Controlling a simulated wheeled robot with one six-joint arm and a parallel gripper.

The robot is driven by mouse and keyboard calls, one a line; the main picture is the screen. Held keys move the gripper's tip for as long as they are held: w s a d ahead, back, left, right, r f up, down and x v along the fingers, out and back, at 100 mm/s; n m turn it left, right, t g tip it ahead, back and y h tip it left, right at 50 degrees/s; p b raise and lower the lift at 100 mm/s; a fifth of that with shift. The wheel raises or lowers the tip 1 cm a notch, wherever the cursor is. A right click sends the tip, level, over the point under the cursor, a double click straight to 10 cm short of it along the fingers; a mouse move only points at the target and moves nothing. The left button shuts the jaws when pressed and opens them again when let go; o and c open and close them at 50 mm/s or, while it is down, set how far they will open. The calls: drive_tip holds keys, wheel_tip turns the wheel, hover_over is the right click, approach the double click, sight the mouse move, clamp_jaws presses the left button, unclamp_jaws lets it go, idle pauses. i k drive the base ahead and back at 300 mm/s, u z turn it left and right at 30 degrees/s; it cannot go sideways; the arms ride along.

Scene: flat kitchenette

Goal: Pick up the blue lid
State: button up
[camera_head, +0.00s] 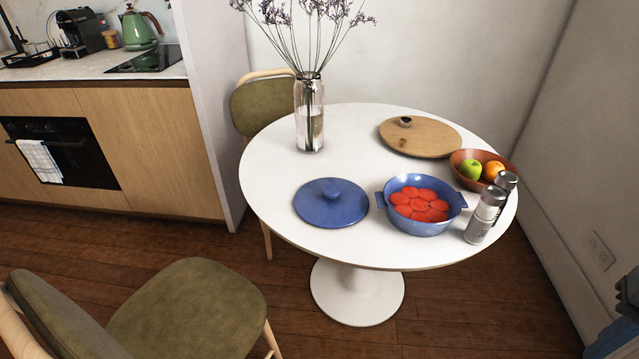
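The blue lid (331,203) lies flat on the round white table (262,165), left of a blue pot, with its round knob facing up. The blue pot (421,228) stands open, with red round slices (420,204) inside. The lid and pot are close together but apart. Nothing covers the lid in this view. My gripper is not in view. A dark, blue-grey part is cut off at the lower right edge; I cannot tell clearly what it is.
A glass vase (309,125) with tall stems stands behind the lid. A wooden board (420,138), a fruit bowl (470,180) and two shakers (485,215) are on the right. Green chairs (185,310) stand at lower left and behind the table. The table left of the lid is clear.

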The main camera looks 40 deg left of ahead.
sight(326, 202)
drive_tip(key=u, duration=0.9)
drive_tip(key=i, duration=1.15)
drive_tip(key=u, duration=0.9)
